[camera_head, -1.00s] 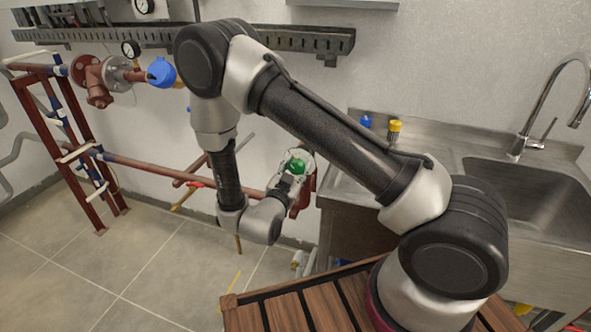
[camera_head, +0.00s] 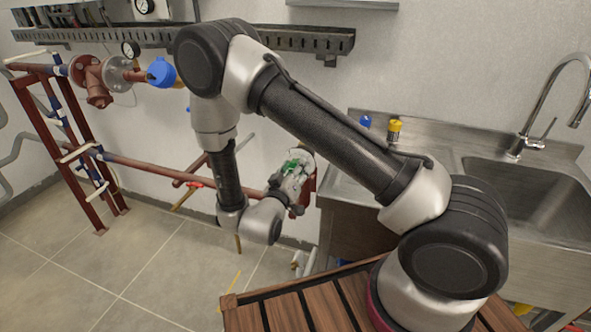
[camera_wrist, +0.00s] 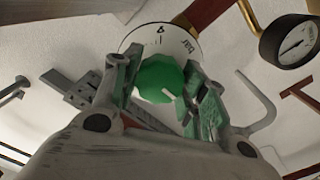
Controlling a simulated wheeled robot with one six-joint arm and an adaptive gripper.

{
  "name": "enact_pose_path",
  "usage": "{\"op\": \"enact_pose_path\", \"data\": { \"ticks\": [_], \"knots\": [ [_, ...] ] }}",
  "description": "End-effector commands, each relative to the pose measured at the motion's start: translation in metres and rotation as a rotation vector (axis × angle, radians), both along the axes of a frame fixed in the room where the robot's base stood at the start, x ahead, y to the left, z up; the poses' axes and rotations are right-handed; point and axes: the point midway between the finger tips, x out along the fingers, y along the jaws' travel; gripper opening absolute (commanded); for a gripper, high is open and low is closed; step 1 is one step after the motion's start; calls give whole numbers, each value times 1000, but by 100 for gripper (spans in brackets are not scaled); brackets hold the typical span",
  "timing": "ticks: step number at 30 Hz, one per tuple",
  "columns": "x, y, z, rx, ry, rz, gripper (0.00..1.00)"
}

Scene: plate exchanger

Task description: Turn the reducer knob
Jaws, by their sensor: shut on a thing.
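The reducer knob is a green faceted knob with a light pointer mark (camera_wrist: 160,80), seen in the middle of the wrist view. Behind it is a white round dial (camera_wrist: 188,42) with black markings and the letters "bar". My gripper (camera_wrist: 165,88) is shut on the knob, one finger on its left and one on its right. In the head view my gripper (camera_head: 290,178) is at the knob low on the wall, left of the sink unit. There the fingers mostly hide the knob, and only bits of green show.
A black-rimmed pressure gauge (camera_wrist: 290,42) is right of the knob in the wrist view. Dark red pipework (camera_head: 150,163) runs along the wall to the left. The steel sink (camera_head: 500,195) is to the right. The tiled floor at left is clear.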

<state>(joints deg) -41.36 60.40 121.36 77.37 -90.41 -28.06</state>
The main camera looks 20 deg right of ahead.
Motion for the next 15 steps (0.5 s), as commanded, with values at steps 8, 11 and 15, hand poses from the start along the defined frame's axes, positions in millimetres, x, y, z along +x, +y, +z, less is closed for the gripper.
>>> {"op": "enact_pose_path", "data": {
  "ticks": [8,11,15],
  "knots": [
    [0,0,-1,-211,156,1,19],
    [0,0,0,-285,210,1,19],
    [0,0,0,-382,280,1,19]
  ]
}}
